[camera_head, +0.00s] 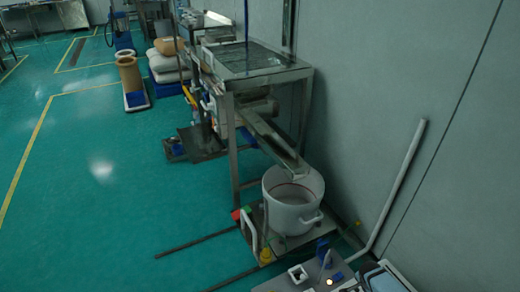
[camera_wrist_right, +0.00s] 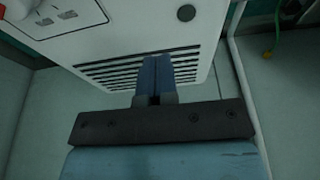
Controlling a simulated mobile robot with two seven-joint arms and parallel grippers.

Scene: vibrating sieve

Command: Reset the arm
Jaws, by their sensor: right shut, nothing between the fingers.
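My right gripper (camera_wrist_right: 155,62) shows in the right wrist view with its two blue-grey fingers together and nothing between them. It points toward a white cabinet with dark vent slots (camera_wrist_right: 110,72); I cannot tell whether it touches it. Neither gripper shows in the head view. The vibrating sieve (camera_head: 255,60) stands on a metal frame against the wall. Its metal chute (camera_head: 268,135) slopes down toward a white round bucket (camera_head: 293,212) with side handles.
The bucket stands on a low platform beside the frame. A grey pipe (camera_head: 395,188) leans by the wall at right. Sacks (camera_head: 168,62) and a brown drum (camera_head: 130,75) stand at the back. Small items lie at the bottom right. The green floor (camera_head: 110,190) at left is open.

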